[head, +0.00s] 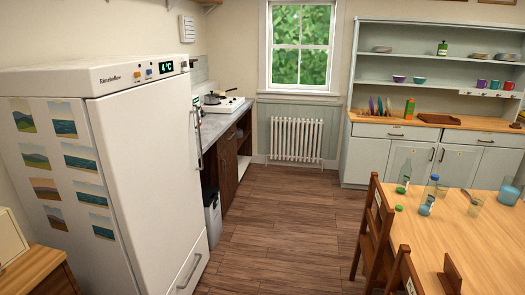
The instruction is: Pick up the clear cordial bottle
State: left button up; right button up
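Two bottles stand near the left far corner of the wooden table (464,247). One is a clear, slightly greenish bottle (406,171) with a green patch low on its front. The other is a clear bottle (433,184) with a pale top, and a blue-marked item sits low at its front. They are small here, and I cannot read a label that says which holds cordial. A small green round thing (398,208) lies on the table in front of them. Neither of my grippers is in view.
A glass with a stick or spoon (475,206) and a blue-filled jar (509,191) stand farther right on the table. Wooden chairs (372,232) line its left side. A white fridge (148,165) stands left. The wooden floor (285,229) between is clear.

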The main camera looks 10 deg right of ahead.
aim_at(406, 170)
jog(key=i+z, duration=0.2)
jog(key=i, duration=0.4)
jog(key=i+j+z, duration=0.15)
jog(key=i, duration=0.5)
jog(key=i+j+z, duration=0.2)
jog(key=i, duration=0.4)
